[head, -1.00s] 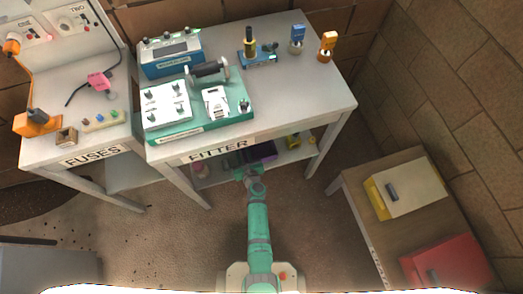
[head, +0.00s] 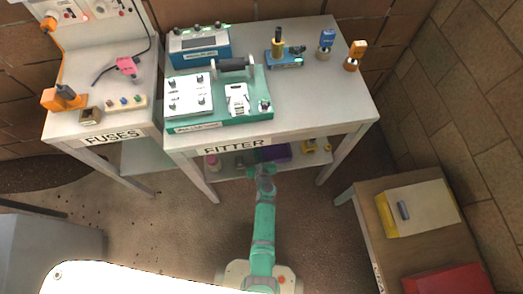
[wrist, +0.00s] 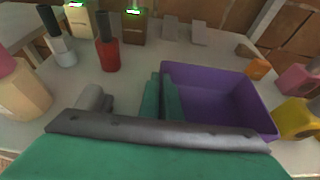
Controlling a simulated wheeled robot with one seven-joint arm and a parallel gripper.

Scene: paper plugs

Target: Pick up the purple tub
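The purple tub (wrist: 222,98) is an open, empty-looking box on the right of centre in the wrist view. In the head view it shows only partly (head: 278,152), below the front edge of the FITTER table. My gripper (wrist: 162,92) is at the tub's left wall, with one green finger outside and one inside. The fingers are close together and appear shut on that wall. In the head view my gripper (head: 260,169) is at the lower shelf. I cannot tell whether the tub is clear of the shelf.
The lower shelf (wrist: 90,85) also holds a red bottle (wrist: 108,50), a white bottle (wrist: 58,40), a beige container (wrist: 20,88) and a yellow object (wrist: 297,118) close to the tub's right. The FITTER tabletop (head: 310,100) lies above. A wooden cabinet (head: 375,215) stands at right.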

